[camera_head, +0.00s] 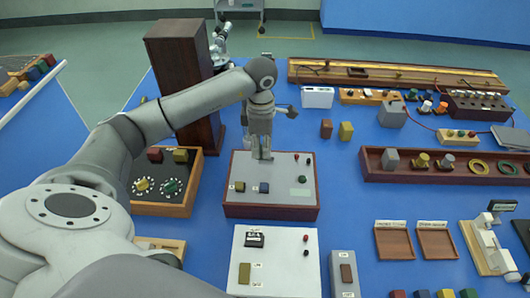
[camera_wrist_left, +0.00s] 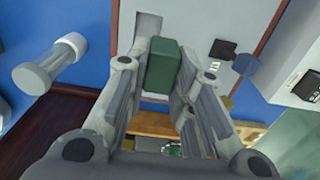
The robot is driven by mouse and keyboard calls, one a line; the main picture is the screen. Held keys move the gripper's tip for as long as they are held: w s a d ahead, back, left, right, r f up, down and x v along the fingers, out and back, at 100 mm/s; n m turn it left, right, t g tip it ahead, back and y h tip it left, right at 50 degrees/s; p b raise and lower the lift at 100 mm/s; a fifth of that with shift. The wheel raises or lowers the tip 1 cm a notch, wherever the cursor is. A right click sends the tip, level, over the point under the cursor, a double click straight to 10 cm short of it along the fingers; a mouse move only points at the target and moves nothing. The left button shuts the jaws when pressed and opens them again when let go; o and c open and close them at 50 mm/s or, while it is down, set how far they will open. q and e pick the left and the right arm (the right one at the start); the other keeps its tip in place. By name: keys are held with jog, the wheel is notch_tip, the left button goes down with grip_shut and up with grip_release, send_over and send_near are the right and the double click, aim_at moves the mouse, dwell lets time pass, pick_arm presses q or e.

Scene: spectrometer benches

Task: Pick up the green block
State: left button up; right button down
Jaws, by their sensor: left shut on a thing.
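My left gripper (camera_head: 262,153) reaches down over a grey-topped box with a dark red base (camera_head: 270,211). In the left wrist view the gripper (camera_wrist_left: 160,66) is shut on a dark green block (camera_wrist_left: 163,72), which sits between its two fingers. Below the block in that view is the light panel of the box. Whether the block touches the panel I cannot tell. In the head view the fingers hide the held block. My right gripper is not in view.
A wooden box with dials (camera_head: 165,190) and a tall dark brown cabinet (camera_head: 180,75) stand left of the gripper. Several small coloured blocks lie at the front right edge, one of them green (camera_head: 468,293). Blue tabletop (camera_head: 345,195) is clear right of the box.

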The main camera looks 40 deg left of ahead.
pick_arm(q)
jog(key=s+d+r+b, duration=0.1)
jog(key=s+r, duration=0.9)
jog(key=s, duration=0.1)
jog(key=shift+s+d+r+b, duration=0.2)
jog(key=shift+s+b, duration=0.1)
jog(key=shift+s, duration=0.1)
